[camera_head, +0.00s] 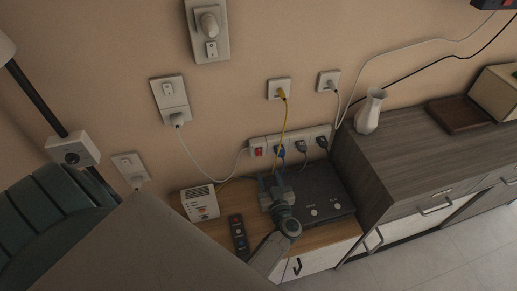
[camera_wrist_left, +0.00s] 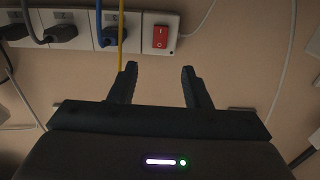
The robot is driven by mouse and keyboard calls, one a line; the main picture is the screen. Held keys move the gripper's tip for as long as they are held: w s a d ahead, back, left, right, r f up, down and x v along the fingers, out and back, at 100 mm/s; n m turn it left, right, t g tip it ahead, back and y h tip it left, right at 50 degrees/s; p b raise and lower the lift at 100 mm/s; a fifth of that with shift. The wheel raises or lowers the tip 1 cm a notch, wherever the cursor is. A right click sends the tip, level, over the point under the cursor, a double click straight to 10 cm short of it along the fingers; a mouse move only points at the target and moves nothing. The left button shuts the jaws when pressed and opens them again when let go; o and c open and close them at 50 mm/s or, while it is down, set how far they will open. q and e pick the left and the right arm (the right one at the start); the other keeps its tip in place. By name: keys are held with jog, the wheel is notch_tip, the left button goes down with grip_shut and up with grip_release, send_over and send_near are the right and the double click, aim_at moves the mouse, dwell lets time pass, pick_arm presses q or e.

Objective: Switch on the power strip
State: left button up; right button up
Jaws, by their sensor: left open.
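The power strip (camera_head: 291,145) is white and fixed low on the wall, with plugs in its sockets. Its red rocker switch (camera_head: 258,151) is at its left end in the head view. In the left wrist view the strip (camera_wrist_left: 86,17) crosses the top, with the red switch (camera_wrist_left: 161,36) near its right end, apart from my fingers. My left gripper (camera_head: 269,181) is open and empty, just in front of the wall below the strip. In the wrist view its fingertips (camera_wrist_left: 158,68) sit below the switch, one on each side. My right gripper is not in view.
A dark box (camera_head: 322,191), a white device (camera_head: 200,203) and a black remote (camera_head: 238,236) lie on the wooden cabinet top around my arm. A yellow cable (camera_head: 286,120) hangs close by the gripper. A white vase (camera_head: 370,111) stands on the darker cabinet (camera_head: 420,148).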

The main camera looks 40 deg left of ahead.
aim_at(259, 151)
pick_arm(q)
jog(key=b+x, duration=0.3)
jog(key=x, duration=0.5)
jog(key=shift+w+a+f, duration=0.15)
jog(key=shift+w+a, duration=0.1)
jog(key=shift+x, duration=0.8)
